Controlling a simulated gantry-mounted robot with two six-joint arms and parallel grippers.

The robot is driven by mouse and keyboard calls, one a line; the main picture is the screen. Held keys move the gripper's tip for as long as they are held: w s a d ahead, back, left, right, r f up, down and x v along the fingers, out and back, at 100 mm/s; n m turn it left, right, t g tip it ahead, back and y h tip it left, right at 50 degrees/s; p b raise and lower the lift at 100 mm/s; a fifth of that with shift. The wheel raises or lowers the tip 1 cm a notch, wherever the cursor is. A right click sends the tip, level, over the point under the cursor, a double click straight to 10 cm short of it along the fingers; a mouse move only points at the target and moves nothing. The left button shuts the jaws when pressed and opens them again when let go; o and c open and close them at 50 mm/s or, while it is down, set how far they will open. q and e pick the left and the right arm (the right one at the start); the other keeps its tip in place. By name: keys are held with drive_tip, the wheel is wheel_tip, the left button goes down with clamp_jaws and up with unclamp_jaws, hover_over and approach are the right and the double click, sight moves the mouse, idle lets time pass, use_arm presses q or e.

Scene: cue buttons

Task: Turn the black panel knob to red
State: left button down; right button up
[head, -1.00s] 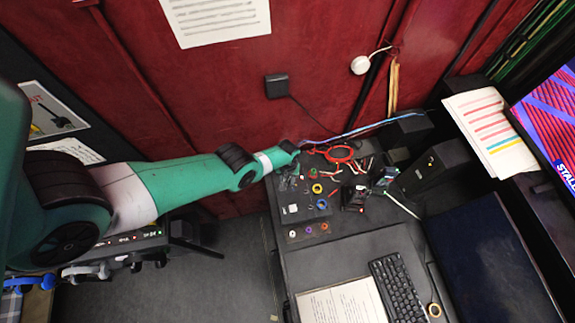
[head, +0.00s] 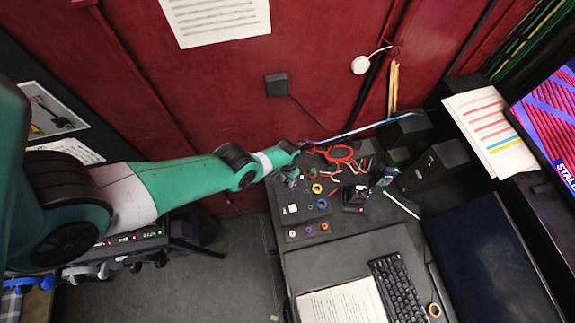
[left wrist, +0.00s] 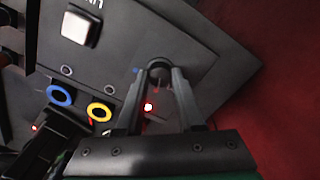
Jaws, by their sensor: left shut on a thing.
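The black knob (left wrist: 158,67) is on the dark panel (left wrist: 215,62) in the left wrist view. My left gripper (left wrist: 162,80) is shut on it, with one finger on each side. A small blue mark (left wrist: 135,71) lies left of the knob, and a lit red spot (left wrist: 148,106) is near the fingers. I cannot tell which way the knob points. In the head view my left gripper (head: 291,177) reaches the panel's back left part, and the wrist hides the knob. My right gripper is not in view.
The panel also bears a white square button (left wrist: 80,27), a blue ring (left wrist: 60,96) and a yellow ring (left wrist: 99,110). A red ring (head: 340,154) and cables lie behind. A keyboard (head: 398,287) and paper (head: 340,302) are in front. The red wall (head: 200,95) is close behind.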

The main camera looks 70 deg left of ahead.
use_arm(q)
drive_tip(key=shift+m, duration=0.3)
drive_tip(key=c, duration=0.5)
unclamp_jaws()
drive_tip(key=shift+c, duration=0.2)
